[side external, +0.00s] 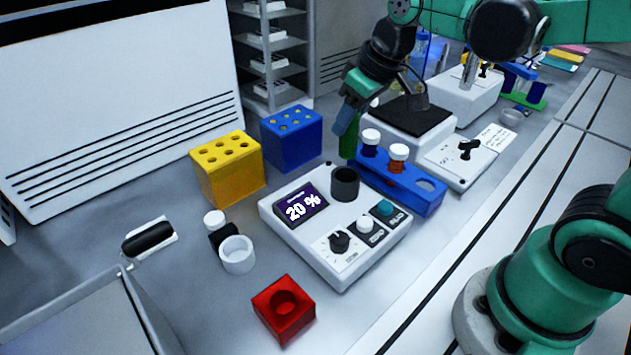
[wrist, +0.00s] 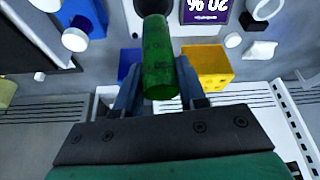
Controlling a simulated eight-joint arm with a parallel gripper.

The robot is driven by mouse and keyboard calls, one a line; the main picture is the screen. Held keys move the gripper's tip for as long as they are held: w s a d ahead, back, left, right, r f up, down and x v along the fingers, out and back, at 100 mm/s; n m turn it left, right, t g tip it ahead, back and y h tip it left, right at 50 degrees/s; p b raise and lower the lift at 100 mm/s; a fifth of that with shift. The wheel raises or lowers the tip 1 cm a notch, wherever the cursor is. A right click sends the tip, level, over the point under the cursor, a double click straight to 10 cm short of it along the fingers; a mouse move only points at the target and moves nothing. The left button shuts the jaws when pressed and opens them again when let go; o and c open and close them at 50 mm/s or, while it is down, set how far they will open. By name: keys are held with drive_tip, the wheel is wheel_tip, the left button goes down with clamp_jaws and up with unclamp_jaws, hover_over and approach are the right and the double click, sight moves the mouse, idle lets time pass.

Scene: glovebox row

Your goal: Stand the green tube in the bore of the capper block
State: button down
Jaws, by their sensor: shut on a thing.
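The green tube (side external: 348,146) is held between the fingers of my gripper (side external: 347,122), behind the white mixer's dark cup in the side view. In the wrist view the tube (wrist: 158,45) lies between the two fingers of my gripper (wrist: 160,80), its far end overlapping the cup. The fingers are shut on it. Whether its lower end touches anything cannot be told. A red block (side external: 284,310) with one round, empty-looking bore in its top stands at the front of the bench; it looks like the capper block. My gripper is well away from it, and I cannot make it out in the wrist view.
The white mixer (side external: 320,250), reading 20 %, lies between my gripper and the red block. A blue rack (side external: 405,190) with capped tubes is beside the tube. Yellow (side external: 228,170) and blue (side external: 291,140) holed blocks stand behind. A white cup (side external: 237,256) stands near the red block.

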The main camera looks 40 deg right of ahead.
wheel_tip(320, 180, up, 12)
drive_tip(key=n+g+y, duration=0.2)
drive_tip(key=n+y, duration=0.1)
drive_tip(key=n, duration=0.6)
hover_over(268, 307)
drive_tip(key=d, duration=0.2)
wheel_tip(268, 307, down, 4)
drive_tip(key=f, duration=1.9)
drive_tip(key=shift+s+f, duration=0.15)
drive_tip(key=shift+s, duration=0.2)
drive_tip(key=c, duration=0.5)
unclamp_jaws()
drive_tip(key=shift+f, duration=0.15)
